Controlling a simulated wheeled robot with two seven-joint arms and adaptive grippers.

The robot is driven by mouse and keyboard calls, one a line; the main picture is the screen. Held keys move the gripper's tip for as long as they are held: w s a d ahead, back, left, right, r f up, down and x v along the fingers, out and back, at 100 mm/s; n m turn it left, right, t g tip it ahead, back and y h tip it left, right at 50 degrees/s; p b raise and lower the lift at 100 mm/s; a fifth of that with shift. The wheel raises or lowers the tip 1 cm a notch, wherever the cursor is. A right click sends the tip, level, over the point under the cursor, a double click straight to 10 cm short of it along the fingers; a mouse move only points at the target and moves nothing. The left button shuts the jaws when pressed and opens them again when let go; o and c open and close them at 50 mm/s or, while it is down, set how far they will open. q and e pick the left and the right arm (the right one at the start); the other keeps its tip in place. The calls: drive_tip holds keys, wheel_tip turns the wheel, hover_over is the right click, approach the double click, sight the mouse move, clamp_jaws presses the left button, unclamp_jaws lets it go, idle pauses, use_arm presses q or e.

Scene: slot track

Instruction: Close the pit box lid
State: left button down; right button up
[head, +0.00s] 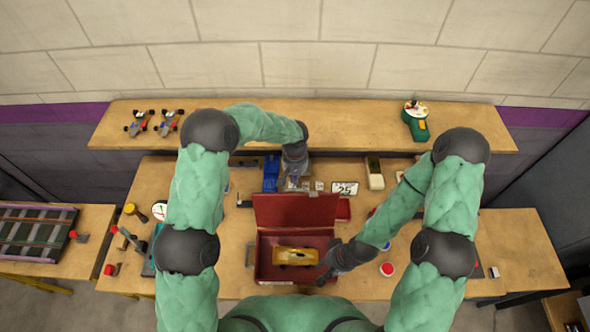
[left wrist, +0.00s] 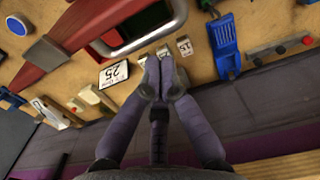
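The red pit box (head: 262,262) stands on the workbench with its lid (head: 295,209) raised at the back. A yellow car (head: 296,256) lies inside. My left gripper (head: 297,183) is behind the raised lid, above the bench and apart from the lid. In the left wrist view the fingers of this gripper (left wrist: 160,82) are together with nothing seen between them; red parts, probably of the box and lid (left wrist: 85,30), show at upper left. My right gripper (head: 324,281) is at the box's front right corner; its fingers are too small to read, and contact is unclear.
A number card (head: 344,188), a blue tool (head: 271,172) and a cream block (head: 375,174) lie behind the box. A red-and-white round item (head: 387,269) lies to its right. The raised back shelf (head: 340,125) holds small cars and a green device (head: 416,121).

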drive_tip(key=shift+r, duration=0.15)
idle(0.5)
drive_tip(key=shift+s+f+b, duration=0.6)
drive_tip(key=shift+f+b, duration=0.15)
drive_tip(key=shift+f, duration=0.1)
